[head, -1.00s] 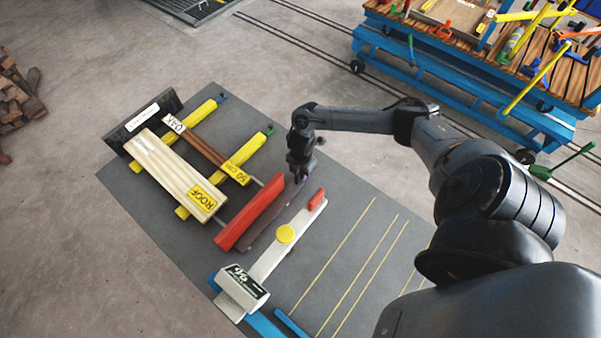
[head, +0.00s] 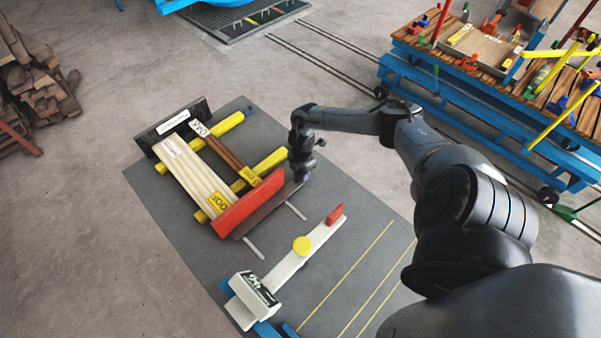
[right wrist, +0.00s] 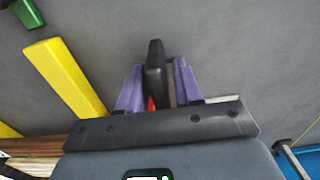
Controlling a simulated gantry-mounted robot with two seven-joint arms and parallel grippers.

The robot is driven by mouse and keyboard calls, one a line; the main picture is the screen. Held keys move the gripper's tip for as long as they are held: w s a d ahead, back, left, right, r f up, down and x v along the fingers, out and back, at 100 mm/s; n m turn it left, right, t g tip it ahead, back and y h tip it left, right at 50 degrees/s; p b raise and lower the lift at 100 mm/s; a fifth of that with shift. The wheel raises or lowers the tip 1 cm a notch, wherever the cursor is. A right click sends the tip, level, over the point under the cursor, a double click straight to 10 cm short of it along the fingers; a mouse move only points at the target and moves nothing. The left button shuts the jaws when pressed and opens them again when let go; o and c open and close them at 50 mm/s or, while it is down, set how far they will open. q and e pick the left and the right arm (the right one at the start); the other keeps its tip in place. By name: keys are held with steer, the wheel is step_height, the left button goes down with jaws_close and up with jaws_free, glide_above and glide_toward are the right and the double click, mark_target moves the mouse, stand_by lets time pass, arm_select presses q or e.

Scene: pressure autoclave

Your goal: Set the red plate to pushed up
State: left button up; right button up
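The red plate (head: 245,206) lies in the head view on the grey mat, backed by a dark brown strip (head: 265,212) on its right side. Its left face is right beside the ends of the wooden boards, and I cannot tell if they touch. My right gripper (head: 302,175) is at the upper end of the plate and strip. In the right wrist view, the two purple fingers (right wrist: 158,88) stand apart with a dark upright piece between them and slivers of red and brown in the gap. Whether they press on it is unclear. My left gripper is out of view.
The pale board (head: 195,180) and brown board (head: 222,150) lie left of the plate over yellow bars (head: 265,165). Short pale strips (head: 254,248) show between.

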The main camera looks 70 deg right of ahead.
steer(key=shift+o, duration=0.2)
step_height(320, 180, up, 11)
steer(key=shift+f+p, duration=0.1)
steer(key=shift+p, duration=0.35)
stand_by(0.6)
